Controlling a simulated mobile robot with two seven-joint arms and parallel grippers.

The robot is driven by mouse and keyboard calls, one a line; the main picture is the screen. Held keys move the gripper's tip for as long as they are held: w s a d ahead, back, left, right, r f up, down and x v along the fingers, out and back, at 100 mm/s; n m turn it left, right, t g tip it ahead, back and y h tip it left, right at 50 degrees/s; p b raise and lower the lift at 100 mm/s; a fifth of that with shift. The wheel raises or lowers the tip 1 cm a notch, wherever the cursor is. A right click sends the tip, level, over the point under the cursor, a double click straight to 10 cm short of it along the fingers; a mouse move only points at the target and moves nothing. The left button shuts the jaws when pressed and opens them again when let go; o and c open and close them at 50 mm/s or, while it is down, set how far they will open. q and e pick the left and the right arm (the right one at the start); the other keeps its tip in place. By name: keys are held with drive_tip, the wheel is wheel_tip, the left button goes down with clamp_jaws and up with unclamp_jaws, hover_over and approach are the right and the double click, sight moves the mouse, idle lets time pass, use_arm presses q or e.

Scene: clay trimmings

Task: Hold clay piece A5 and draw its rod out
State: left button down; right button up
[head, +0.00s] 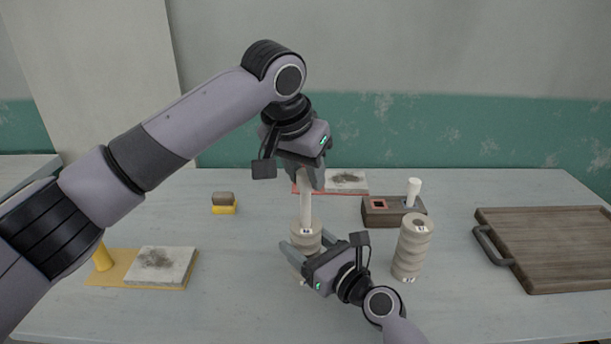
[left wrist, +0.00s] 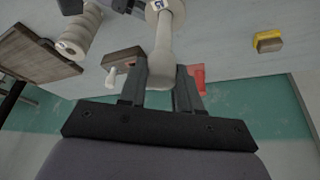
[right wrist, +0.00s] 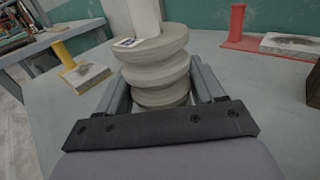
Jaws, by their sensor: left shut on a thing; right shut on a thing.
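The clay piece (head: 306,236) is a grey, ribbed, upright stack with a small label on top, too small to read surely. A pale rod (head: 306,210) stands upright from its top; how much is inside the clay is hidden. My left gripper (head: 313,184) is above and shut on the rod's upper end, which shows between its fingers in the left wrist view (left wrist: 164,45). My right gripper (head: 303,260) is low and shut around the clay piece, with a finger on each side of the ribs in the right wrist view (right wrist: 160,85).
Another ribbed clay stack (head: 411,250) stands close to the right. Behind it is a dark wooden block (head: 380,218) with a white peg. A wooden board (head: 545,255) lies far right. A yellow stand with a slab (head: 155,264) is left, and a small yellow-brown block (head: 223,206) lies behind.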

use_arm(q)
drive_tip(key=shift+r, duration=1.95)
use_arm(e)
drive_tip(key=o, duration=1.6)
drive_tip(key=shift+s+d, duration=0.1)
